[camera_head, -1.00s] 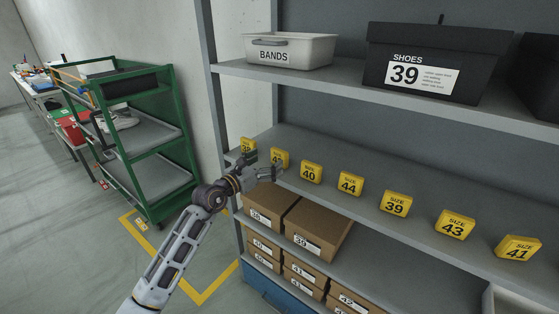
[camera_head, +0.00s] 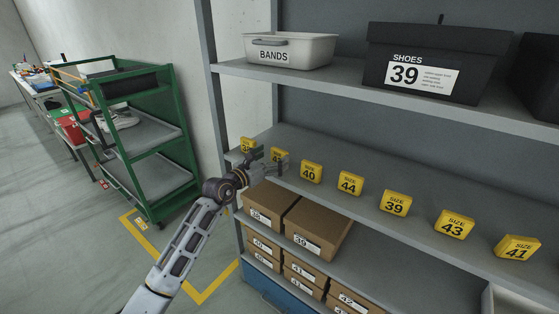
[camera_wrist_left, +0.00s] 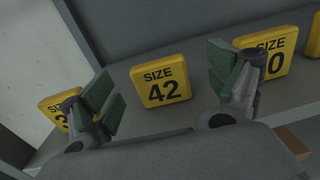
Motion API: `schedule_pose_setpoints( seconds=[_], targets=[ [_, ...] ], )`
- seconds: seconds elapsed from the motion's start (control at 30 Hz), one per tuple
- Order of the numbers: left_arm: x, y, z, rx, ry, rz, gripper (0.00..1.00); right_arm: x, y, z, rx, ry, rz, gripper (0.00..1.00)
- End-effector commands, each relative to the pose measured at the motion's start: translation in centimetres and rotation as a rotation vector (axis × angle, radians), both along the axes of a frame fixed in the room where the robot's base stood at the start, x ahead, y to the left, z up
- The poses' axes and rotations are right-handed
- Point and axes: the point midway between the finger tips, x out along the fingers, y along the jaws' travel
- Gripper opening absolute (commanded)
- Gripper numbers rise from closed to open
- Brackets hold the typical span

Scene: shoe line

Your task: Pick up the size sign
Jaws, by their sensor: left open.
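Several yellow size signs stand in a row on the middle shelf. In the left wrist view the size 42 sign (camera_wrist_left: 160,83) stands upright between my open left gripper's fingers (camera_wrist_left: 160,95), a little beyond them and apart from both. In the head view that sign (camera_head: 279,154) is partly hidden behind my left gripper (camera_head: 270,162), which is at the shelf's front edge. The size 40 sign (camera_head: 311,172) is just to the right; it also shows in the left wrist view (camera_wrist_left: 270,50), partly behind the right finger. My right gripper is not in view.
More signs, 44 (camera_head: 350,183), 39 (camera_head: 395,203), 43 (camera_head: 454,224) and 41 (camera_head: 517,248), stand further right. A bands bin (camera_head: 290,50) and a black shoe box (camera_head: 440,62) are above. A green cart (camera_head: 160,135) stands left.

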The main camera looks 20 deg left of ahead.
Motion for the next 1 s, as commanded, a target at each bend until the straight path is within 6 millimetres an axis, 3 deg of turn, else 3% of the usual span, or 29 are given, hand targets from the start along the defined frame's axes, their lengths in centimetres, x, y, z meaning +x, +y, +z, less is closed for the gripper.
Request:
schedule_pose_setpoints(
  seconds=[0.5,1.0],
  targets=[
    [3.8,-1.2,0.4,-0.001,-0.002,0.000,0.89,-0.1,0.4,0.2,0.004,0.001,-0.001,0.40],
    [4.3,-1.4,0.3,0.000,-0.001,0.000,0.89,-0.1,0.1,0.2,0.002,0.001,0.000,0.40]
  ],
)
